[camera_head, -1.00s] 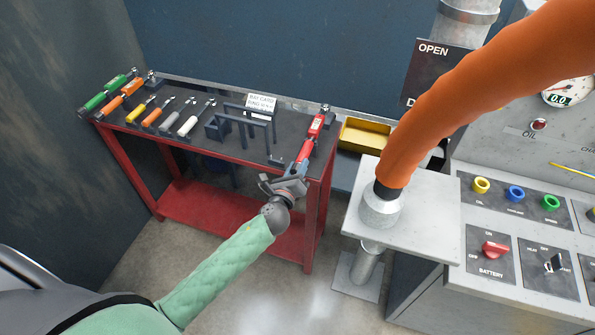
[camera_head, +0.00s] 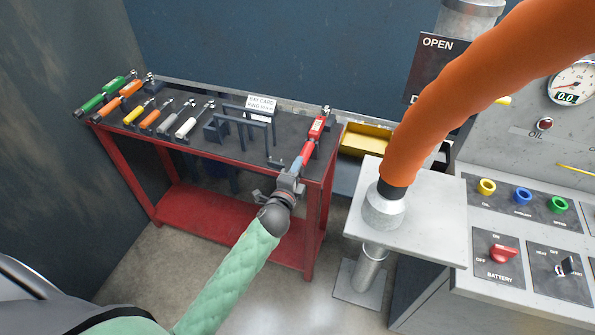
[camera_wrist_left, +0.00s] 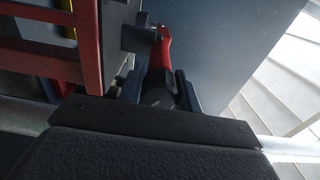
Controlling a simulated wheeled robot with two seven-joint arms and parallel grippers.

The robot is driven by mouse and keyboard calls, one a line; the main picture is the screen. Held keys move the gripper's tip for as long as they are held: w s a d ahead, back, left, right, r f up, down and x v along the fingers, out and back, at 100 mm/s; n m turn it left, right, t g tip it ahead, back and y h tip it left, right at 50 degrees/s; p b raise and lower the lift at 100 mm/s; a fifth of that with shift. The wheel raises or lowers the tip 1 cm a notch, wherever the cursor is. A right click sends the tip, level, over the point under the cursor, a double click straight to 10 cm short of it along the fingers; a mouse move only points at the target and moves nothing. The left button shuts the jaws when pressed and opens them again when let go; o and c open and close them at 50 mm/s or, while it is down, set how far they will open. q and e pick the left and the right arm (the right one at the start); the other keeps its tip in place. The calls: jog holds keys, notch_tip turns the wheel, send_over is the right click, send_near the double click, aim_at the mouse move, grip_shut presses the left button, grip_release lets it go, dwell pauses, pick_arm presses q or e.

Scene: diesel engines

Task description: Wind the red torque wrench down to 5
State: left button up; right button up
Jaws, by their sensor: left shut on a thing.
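The red torque wrench (camera_head: 308,145) lies at the right end of the tool bench, its head toward the back and its handle toward the front edge. My left gripper (camera_head: 291,181) is at the handle's near end, just past the bench's front edge, and is shut on it. In the left wrist view, the wrench's red part (camera_wrist_left: 164,47) runs away from between the fingers (camera_wrist_left: 160,92); the handle end there is dark and hard to make out. The scale on the wrench is too small to read. My right gripper is not in view.
The red-framed bench (camera_head: 225,153) carries several other wrenches (camera_head: 150,112) at left, a dark rack (camera_head: 243,124) and a white card (camera_head: 262,103). A thick orange pipe (camera_head: 440,95) on a grey plate (camera_head: 440,222) and a control panel (camera_head: 525,225) stand at right.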

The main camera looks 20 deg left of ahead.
pick_arm(q)
jog(key=n, duration=0.4)
jog(key=shift+f, duration=0.1)
jog(key=shift+n, duration=0.9)
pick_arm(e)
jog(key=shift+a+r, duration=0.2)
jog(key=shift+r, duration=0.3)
pick_arm(q)
jog(key=shift+n, duration=0.3)
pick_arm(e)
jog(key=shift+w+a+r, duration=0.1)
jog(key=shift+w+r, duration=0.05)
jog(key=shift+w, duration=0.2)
pick_arm(q)
jog(key=o, duration=1)
jog(key=shift+c, duration=0.2)
jog(key=shift+s+b, duration=0.1)
jog(key=shift+b, duration=0.25)
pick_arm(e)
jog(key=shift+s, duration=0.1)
